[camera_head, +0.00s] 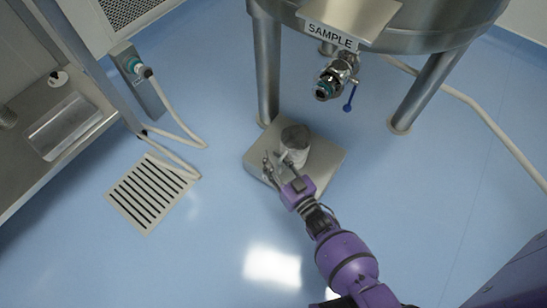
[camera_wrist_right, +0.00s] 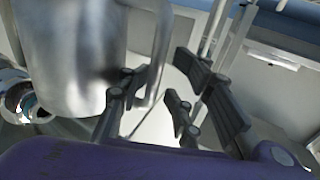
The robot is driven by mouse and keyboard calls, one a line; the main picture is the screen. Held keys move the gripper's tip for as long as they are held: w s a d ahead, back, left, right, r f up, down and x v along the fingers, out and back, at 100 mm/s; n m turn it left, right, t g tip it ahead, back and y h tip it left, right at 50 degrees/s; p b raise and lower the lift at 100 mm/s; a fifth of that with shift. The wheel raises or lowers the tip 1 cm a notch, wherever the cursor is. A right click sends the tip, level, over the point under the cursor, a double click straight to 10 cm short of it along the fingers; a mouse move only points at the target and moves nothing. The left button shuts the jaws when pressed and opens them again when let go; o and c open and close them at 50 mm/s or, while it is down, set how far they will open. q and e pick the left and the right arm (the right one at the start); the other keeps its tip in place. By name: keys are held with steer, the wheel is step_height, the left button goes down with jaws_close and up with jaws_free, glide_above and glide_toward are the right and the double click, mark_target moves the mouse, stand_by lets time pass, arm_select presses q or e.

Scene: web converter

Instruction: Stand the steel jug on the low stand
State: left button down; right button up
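The steel jug (camera_head: 295,148) is upright over the low stand (camera_head: 324,168), a square steel plate on the blue floor, and appears to rest on it. My right gripper (camera_head: 275,167) is at the jug's lower left side in the head view. In the right wrist view the jug (camera_wrist_right: 70,55) fills the left, with its handle (camera_wrist_right: 162,45) towards the fingers. The right gripper's fingers (camera_wrist_right: 155,98) are spread, with a gap between them, and the lower handle lies near the left finger. Whether it touches is unclear. My left gripper is not in view.
A steel vessel (camera_head: 430,35) on legs stands behind the stand, with a sample valve (camera_head: 338,75) overhanging. A floor drain grate (camera_head: 150,192) lies to the left, near a hose (camera_head: 180,125) and a steel bench (camera_head: 50,160). The floor right of the stand is clear.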

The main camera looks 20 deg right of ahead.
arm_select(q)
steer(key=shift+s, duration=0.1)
arm_select(e)
steer(key=v, duration=1.1)
steer(key=shift+s, duration=0.35)
steer(key=shift+r, duration=0.1)
